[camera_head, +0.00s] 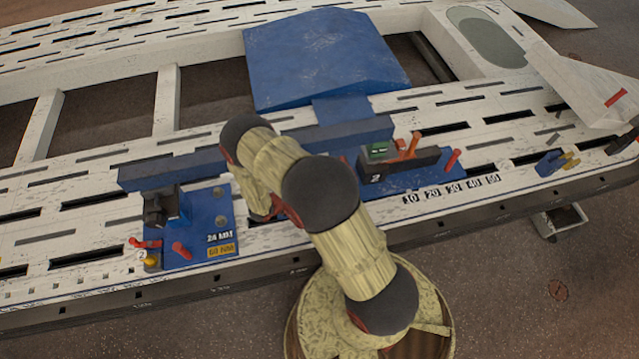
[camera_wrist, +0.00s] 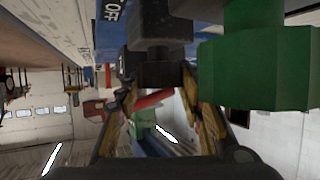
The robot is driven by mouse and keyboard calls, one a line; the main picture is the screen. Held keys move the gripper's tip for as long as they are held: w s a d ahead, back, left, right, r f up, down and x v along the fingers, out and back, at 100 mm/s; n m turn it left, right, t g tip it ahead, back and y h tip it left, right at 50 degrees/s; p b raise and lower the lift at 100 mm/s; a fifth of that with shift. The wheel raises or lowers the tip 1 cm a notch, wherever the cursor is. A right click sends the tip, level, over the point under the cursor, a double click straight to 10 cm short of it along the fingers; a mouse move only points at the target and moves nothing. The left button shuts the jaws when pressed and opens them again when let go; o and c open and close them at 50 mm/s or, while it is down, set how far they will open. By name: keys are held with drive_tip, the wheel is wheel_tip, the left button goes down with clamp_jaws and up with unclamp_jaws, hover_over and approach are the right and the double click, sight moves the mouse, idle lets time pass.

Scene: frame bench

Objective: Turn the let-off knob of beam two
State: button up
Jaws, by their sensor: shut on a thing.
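Beam two's dark block, marked "2" (camera_head: 376,178), sits on a blue mount on the white frame bench (camera_head: 60,225). It bears a small green part (camera_head: 378,150) and an orange lever (camera_head: 408,146). In the wrist view my gripper (camera_wrist: 160,82) has its worn yellowish fingers on either side of a dark stepped knob (camera_wrist: 160,72), closed on its end. A red bar (camera_wrist: 153,99) shows between the fingers, partly covered. My arm hides the gripper and its contact in the head view. I cannot read a full let-off label; "OFF" (camera_wrist: 112,10) shows on blue beside the dark part.
A large green fitting (camera_wrist: 258,65) stands close right of the fingers in the wrist view. A blue plate (camera_head: 195,215) with red handles lies left of my arm. A red handle (camera_head: 452,160) stands right of block "2". Open floor lies in front.

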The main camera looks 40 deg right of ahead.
idle(0.3)
drive_tip(key=o, duration=1.1)
drive_tip(key=shift+o, duration=0.3)
drive_tip(key=v, duration=1.2)
drive_tip(key=shift+f, duration=0.1)
